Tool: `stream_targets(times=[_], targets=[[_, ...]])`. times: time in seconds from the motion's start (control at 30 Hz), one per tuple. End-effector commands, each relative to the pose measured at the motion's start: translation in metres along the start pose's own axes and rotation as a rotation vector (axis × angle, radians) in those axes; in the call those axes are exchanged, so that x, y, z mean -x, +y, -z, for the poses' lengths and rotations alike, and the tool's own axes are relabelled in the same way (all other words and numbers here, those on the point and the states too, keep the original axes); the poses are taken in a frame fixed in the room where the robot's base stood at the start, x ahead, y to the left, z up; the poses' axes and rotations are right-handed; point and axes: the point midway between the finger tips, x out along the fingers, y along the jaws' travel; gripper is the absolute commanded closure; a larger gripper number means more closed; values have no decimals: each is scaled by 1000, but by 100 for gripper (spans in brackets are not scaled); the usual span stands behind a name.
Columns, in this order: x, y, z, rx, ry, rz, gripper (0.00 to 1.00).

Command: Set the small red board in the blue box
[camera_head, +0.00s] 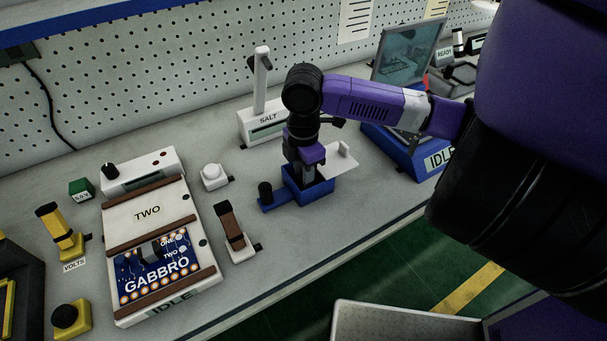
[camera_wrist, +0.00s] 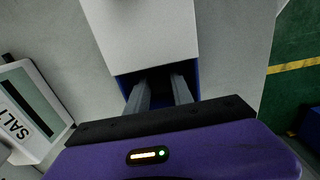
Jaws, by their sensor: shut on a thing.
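The blue box (camera_head: 309,190) stands on the grey bench in the middle of the head view. Its blue wall also shows in the wrist view (camera_wrist: 122,82), around a dark inside. My gripper (camera_head: 307,176) points straight down over the box. In the wrist view its two grey fingers (camera_wrist: 160,84) reach down at the dark opening. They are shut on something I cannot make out. I see no board that I can name as the small red one; whatever is between the fingertips is hidden by the fingers and box walls.
A pale plate (camera_head: 335,165) with an upright knob adjoins the box. A blue arm with a black knob (camera_head: 265,190) juts left. The SALT unit (camera_head: 262,127) stands behind, the blue IDLE machine (camera_head: 405,155) right, the GABBRO board (camera_head: 158,268) left. A brown-handled lever (camera_head: 232,225) is nearby.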

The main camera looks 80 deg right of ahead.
Motion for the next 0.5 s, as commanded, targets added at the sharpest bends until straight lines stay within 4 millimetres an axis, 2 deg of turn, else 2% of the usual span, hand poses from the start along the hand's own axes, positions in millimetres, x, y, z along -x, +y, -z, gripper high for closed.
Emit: stream_targets(times=[0.5], targets=[[-5, 0, 0, 0, 0, 0, 100]])
